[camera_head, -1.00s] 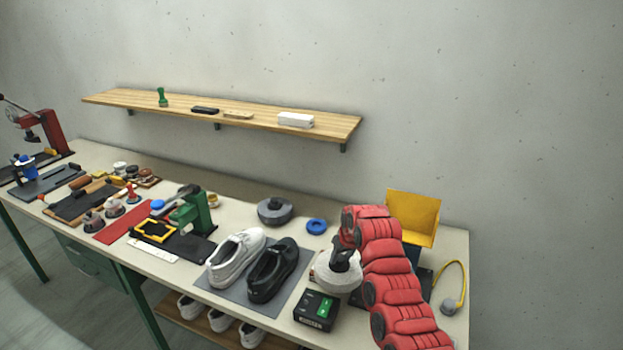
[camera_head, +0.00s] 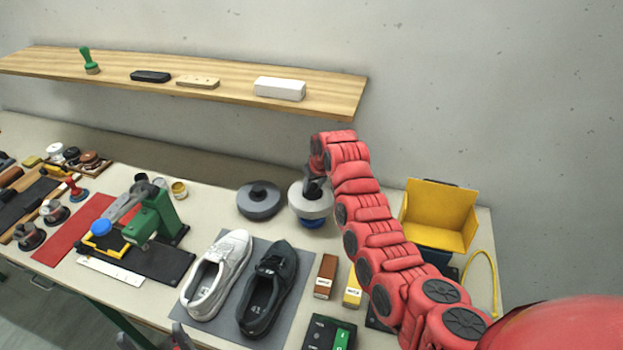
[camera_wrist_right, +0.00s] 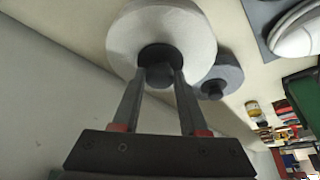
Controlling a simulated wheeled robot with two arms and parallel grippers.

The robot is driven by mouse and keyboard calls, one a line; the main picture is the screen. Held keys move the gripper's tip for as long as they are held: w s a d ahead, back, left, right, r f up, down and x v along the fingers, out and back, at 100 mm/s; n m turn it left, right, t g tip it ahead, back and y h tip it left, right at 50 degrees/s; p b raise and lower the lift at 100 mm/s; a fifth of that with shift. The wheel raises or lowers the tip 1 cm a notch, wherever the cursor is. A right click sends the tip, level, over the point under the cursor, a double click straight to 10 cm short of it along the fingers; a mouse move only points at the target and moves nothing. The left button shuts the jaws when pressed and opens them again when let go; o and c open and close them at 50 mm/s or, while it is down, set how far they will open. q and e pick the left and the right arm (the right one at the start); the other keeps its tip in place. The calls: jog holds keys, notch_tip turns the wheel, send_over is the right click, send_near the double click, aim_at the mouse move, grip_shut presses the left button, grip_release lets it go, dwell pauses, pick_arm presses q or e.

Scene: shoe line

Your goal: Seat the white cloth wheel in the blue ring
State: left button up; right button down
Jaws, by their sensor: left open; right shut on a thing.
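The white cloth wheel (camera_head: 297,209) is a pale disc with a dark hub. It is at the back of the bench, over the blue ring (camera_head: 312,223), whose front edge shows below it. I cannot tell whether the wheel is down in the ring or just above it. My right gripper (camera_head: 315,184) is shut on the wheel's hub from above. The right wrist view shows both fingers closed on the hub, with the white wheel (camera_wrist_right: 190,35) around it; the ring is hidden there. My left gripper (camera_head: 152,342) is open at the bottom edge, only its fingertips showing.
A grey wheel (camera_head: 259,199) lies just left of the white one. White and black shoes (camera_head: 268,288) stand on a grey mat in front. Brown (camera_head: 326,276) and yellow boxes, a yellow bin (camera_head: 440,218) and a green press (camera_head: 155,215) are nearby. A shelf (camera_head: 215,95) hangs behind.

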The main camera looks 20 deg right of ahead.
aim_at(314, 196)
jog(key=shift+s+f, duration=0.1)
jog(key=shift+f, duration=0.3)
jog(key=f, duration=0.3)
jog(key=shift+w+f, duration=0.1)
jog(key=shift+w, duration=0.1)
jog(key=shift+f+b, duration=0.3)
jog(key=shift+f, duration=0.2)
jog(key=shift+s, duration=0.2)
jog(key=shift+b, duration=0.35)
jog(key=shift+f+b, duration=0.35)
jog(key=shift+f, duration=0.3)
dwell(0.5)
jog(key=c, duration=0.7)
grip_release()
